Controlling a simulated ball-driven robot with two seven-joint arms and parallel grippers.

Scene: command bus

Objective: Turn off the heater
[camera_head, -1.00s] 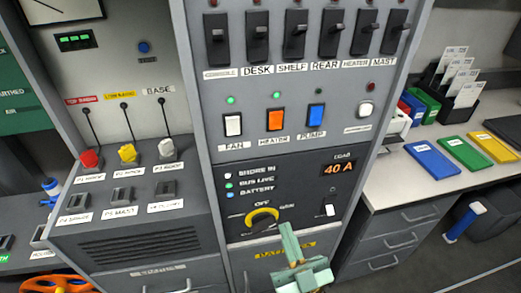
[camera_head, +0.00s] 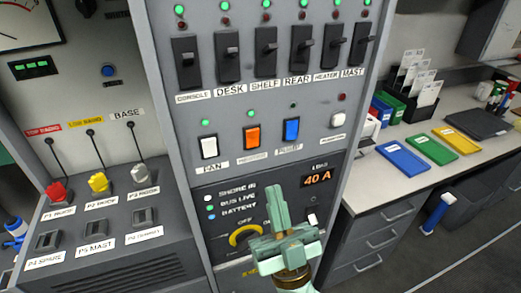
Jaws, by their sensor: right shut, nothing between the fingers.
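The orange heater rocker (camera_head: 252,137) is in the middle row of the grey panel, between the white fan rocker (camera_head: 209,147) and the blue pump rocker (camera_head: 291,130). A green lamp (camera_head: 249,115) is lit above it. A black toggle (camera_head: 333,53) labelled HEATER is in the upper row, with a lit green lamp above. My right gripper (camera_head: 275,191) is shut and empty. Its fingers point up, with the tips below the orange rocker in the picture, in front of the black load panel. I cannot tell whether it touches the panel. My left gripper is not in view.
A yellow dial (camera_head: 245,236) sits just left of my right gripper. The load display (camera_head: 318,179) reads 40 A. Other black toggles, including REAR (camera_head: 301,50), crowd the upper row. A desk with coloured folders (camera_head: 403,160) is at right, and a console with levers (camera_head: 98,182) at left.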

